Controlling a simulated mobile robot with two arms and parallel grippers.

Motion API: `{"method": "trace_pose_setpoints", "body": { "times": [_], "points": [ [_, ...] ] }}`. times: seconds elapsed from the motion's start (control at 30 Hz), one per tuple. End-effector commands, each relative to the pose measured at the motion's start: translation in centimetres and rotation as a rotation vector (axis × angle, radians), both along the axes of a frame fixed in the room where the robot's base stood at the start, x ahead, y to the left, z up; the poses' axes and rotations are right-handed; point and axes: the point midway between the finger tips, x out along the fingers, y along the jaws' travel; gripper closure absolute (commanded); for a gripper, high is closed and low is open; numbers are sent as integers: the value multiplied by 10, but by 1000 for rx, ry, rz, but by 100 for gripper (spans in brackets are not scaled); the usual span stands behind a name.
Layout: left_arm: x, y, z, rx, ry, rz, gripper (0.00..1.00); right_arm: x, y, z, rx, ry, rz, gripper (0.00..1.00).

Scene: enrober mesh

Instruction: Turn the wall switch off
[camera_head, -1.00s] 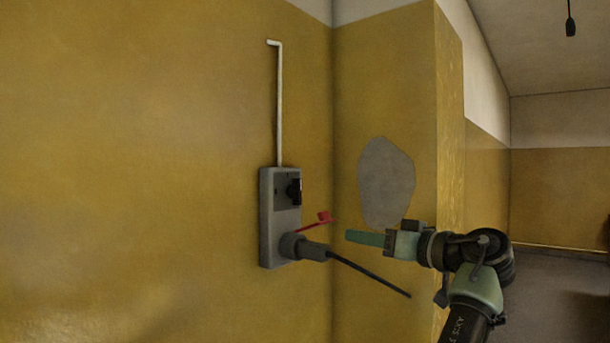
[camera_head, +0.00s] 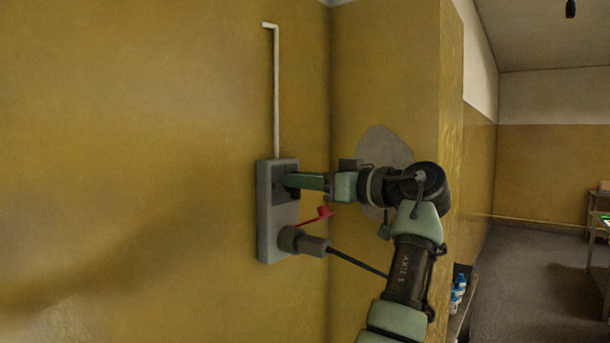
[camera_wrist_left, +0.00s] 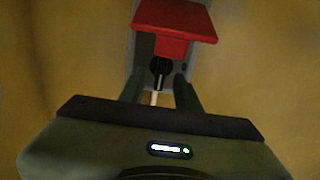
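The wall switch is a grey box (camera_head: 278,236) on the yellow wall with a black knob (camera_head: 293,194) on its upper part. My left gripper (camera_head: 290,181) is at the knob, its green fingers pointing at the box and partly hiding the knob. In the left wrist view, the black knob (camera_wrist_left: 160,66) lies between the tips of my left gripper (camera_wrist_left: 160,82). The fingers are apart, with a narrow gap seeming to show on each side; contact is unclear. The knob's exact angle is hard to tell. My right gripper is not in view.
A red flap (camera_head: 319,215) sticks out below the knob; it also shows large in the wrist view (camera_wrist_left: 175,25). Below it, a plug (camera_head: 305,244) with a black cable (camera_head: 360,264) juts from the box. A wall corner stands close on the right.

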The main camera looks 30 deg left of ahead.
Motion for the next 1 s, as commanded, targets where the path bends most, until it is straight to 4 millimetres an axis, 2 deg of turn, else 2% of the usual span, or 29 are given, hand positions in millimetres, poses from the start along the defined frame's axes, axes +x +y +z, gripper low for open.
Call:
{"method": "trace_pose_setpoints", "body": {
  "times": [0.17,0.2,0.3,0.33,0.73,1.0],
  "points": [
    [0,0,-1,0,0,-1,67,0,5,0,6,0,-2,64],
    [0,0,0,0,0,-1,70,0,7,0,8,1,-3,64],
    [0,0,0,0,0,-1,98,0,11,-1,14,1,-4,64],
    [0,0,0,0,0,-1,100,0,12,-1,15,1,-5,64],
    [0,0,0,-2,-40,-1,100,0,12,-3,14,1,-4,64],
    [-3,1,-1,-14,-205,1,100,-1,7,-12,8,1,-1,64]
  ]
}}
